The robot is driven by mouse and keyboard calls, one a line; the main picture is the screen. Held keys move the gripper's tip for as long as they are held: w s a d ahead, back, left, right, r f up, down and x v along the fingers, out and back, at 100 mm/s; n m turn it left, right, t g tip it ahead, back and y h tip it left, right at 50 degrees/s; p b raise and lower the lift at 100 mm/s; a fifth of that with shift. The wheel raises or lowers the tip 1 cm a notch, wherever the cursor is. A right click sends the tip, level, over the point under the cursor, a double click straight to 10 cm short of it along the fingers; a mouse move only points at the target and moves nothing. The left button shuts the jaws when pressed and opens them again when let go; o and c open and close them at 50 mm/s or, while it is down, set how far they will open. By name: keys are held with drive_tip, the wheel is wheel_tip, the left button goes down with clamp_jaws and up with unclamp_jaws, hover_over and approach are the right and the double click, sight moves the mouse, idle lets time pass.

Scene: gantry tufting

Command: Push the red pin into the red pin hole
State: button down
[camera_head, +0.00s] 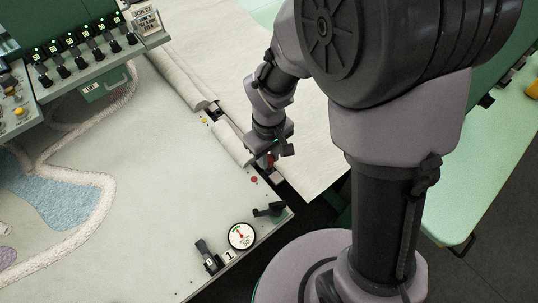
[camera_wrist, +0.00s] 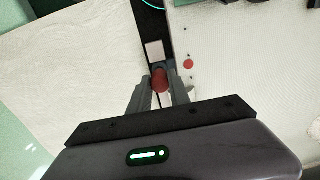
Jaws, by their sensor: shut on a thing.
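My gripper (camera_head: 271,160) is low over the narrow gap beside the pale table's edge. In the wrist view, my gripper (camera_wrist: 160,84) has its two grey fingers closed around a red pin (camera_wrist: 159,80). The pin's round red end shows between the fingertips, and a bit of red (camera_head: 270,157) shows at the fingers in the head view. A flat red round mark (camera_wrist: 188,64) lies on the pale surface to the right of the pin in the wrist view; it also shows in the head view (camera_head: 254,180). I cannot tell any pin hole apart or see the pin's lower end.
A round dial gauge (camera_head: 242,236), a black lever (camera_head: 268,210) and a black clamp (camera_head: 207,254) stand near the table's front corner. A yellow mark (camera_head: 204,120) lies farther back along the edge. A control panel (camera_head: 85,50) with several knobs stands at the upper left.

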drive_tip(key=shift+f+b, duration=1.25)
drive_tip(key=shift+f, duration=0.2)
idle(0.3)
drive_tip(key=c, duration=1.1)
unclamp_jaws()
wheel_tip(320, 180, up, 18)
drive_tip(key=p, duration=0.8)
drive_tip(key=shift+f, duration=0.25)
drive_tip(key=shift+r, duration=0.1)
